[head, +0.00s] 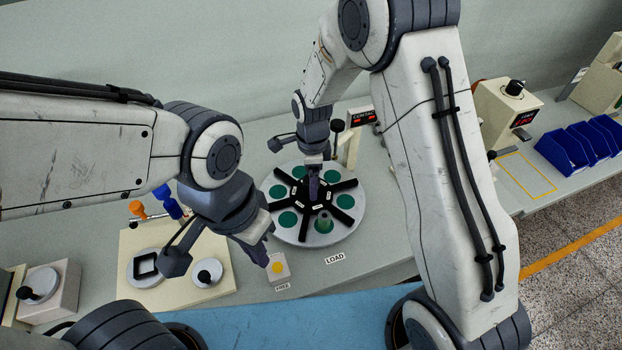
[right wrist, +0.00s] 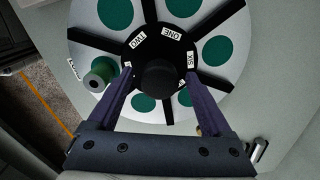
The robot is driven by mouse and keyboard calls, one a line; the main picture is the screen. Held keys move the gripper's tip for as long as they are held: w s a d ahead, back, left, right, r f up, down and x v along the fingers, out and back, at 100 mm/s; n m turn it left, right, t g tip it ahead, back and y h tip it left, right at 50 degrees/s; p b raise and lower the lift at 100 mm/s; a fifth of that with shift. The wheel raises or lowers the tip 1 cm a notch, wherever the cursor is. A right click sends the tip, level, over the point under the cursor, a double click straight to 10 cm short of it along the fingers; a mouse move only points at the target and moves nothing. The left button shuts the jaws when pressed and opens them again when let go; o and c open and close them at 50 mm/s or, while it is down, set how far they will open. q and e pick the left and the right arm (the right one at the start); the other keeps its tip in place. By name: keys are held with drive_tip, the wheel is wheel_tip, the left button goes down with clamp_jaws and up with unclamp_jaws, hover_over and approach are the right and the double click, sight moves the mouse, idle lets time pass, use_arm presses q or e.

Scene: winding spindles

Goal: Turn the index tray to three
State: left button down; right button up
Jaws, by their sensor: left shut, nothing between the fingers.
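The index tray (head: 345,228) is a round pale disc with green circles and a black spoked hub with number labels. It also shows in the right wrist view (right wrist: 222,78), where ONE, TWO and SIX are readable; a label at the hub's left is partly hidden. A green spool (head: 323,223) stands on the tray's front, by the LOAD label (head: 335,258). My right gripper (head: 314,193) is over the hub, its fingers open on either side of the dark centre knob (right wrist: 158,78). My left gripper (head: 268,258) is shut and empty, close to a yellow button (head: 278,267).
A cream board (head: 190,297) with a square-holed disc and a knob lies to the left. A small red display (head: 361,117) stands behind the tray. Blue bins (head: 570,147) and a yellow-outlined area (head: 527,178) are at the right. A blue mat (head: 290,325) lies in front.

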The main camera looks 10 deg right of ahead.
wheel_tip(320, 180, up, 9)
drive_tip(key=shift+r+b, duration=0.1)
drive_tip(key=shift+b, duration=0.7)
drive_tip(key=shift+r, duration=0.6)
drive_tip(key=shift+a, duration=0.1)
